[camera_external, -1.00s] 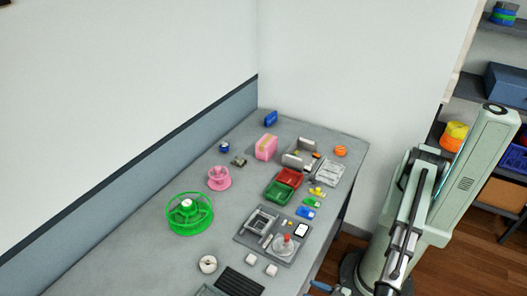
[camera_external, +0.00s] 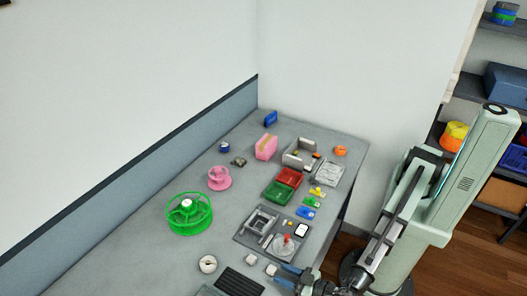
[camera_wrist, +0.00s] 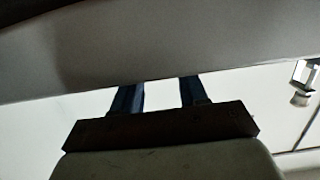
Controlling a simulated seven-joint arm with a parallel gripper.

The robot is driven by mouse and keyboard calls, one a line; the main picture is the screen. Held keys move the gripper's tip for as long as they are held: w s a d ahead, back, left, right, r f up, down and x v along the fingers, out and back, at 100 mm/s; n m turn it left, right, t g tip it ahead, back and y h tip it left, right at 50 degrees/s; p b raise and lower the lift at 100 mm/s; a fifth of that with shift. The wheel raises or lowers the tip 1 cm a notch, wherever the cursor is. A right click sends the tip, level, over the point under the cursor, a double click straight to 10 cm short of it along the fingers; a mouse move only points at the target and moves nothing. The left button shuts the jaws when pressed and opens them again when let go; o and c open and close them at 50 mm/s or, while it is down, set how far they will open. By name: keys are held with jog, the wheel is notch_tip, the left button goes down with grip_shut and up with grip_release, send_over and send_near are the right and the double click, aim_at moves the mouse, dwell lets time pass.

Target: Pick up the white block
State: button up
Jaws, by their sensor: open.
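Two small white blocks lie near the front edge of the grey table, one white block (camera_external: 250,258) on the left and another white block (camera_external: 271,269) on the right. My gripper (camera_external: 287,277) is at the table's front edge, just right of the right block, with its blue fingers apart and pointing left. I see nothing between them. In the wrist view my gripper (camera_wrist: 160,92) shows two dark blue fingers spread apart, and neither block can be clearly made out there.
A black ribbed pad (camera_external: 240,282) and a white ring (camera_external: 208,264) lie left of the blocks. A grey tray (camera_external: 262,224) with small parts and a red-and-clear dome (camera_external: 283,244) stand behind them. A green spool (camera_external: 189,214) is farther left. The table's left part is clear.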

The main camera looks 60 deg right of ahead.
aim_at(274, 270)
jog(key=shift+w+d+f, duration=0.1)
jog(key=shift+w+f, duration=0.05)
jog(key=shift+w, duration=0.75)
jog(key=shift+w+f, duration=0.2)
jog(key=shift+w, duration=0.65)
jog(key=shift+w+d+f, duration=0.1)
jog(key=shift+w+f, duration=0.05)
jog(key=shift+w, duration=0.75)
jog(key=shift+c, duration=0.2)
jog(key=c, duration=0.7)
jog(key=shift+o, duration=0.2)
jog(key=shift+s+r, duration=0.4)
jog(key=s+r, duration=0.7)
jog(key=s, duration=0.6)
jog(key=shift+s+r, duration=0.15)
